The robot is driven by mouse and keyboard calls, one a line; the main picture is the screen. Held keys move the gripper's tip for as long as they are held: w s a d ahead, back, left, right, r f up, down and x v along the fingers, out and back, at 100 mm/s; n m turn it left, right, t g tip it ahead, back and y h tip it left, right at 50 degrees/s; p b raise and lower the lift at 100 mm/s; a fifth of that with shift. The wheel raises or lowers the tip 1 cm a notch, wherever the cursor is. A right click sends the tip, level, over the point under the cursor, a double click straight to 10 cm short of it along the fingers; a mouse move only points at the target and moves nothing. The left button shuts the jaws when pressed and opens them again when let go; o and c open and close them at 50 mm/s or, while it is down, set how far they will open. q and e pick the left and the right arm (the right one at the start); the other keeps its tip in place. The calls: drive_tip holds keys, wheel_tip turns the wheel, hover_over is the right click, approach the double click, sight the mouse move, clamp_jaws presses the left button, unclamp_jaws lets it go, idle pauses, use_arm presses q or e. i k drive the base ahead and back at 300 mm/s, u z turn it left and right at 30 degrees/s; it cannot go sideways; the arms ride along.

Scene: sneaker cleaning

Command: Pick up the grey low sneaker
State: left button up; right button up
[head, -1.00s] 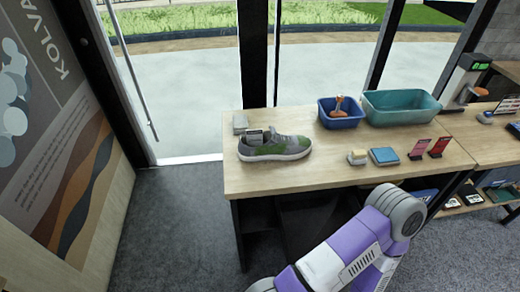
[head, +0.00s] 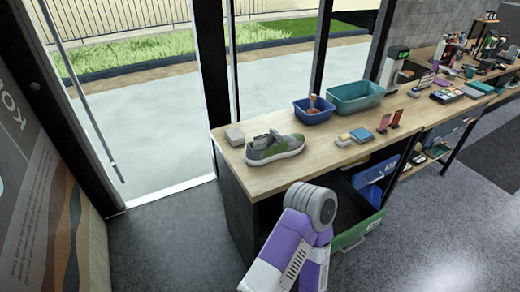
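The grey low sneaker (head: 276,149) has green patches and a pale sole. It sits upright on the near left part of the wooden table (head: 240,182), its toe to the right. A purple and white link of my arm shows in front of the table, below the sneaker and apart from it. Neither of my grippers is in the head view.
A grey block (head: 234,136) lies behind the sneaker's heel. A blue bin (head: 314,113) with a brush in it and a teal bin (head: 356,97) stand behind. A sponge (head: 343,141), a blue pad (head: 361,134) and red cards (head: 396,118) lie to the right.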

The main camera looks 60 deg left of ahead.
sight(280, 147)
drive_tip(key=u, duration=1.85)
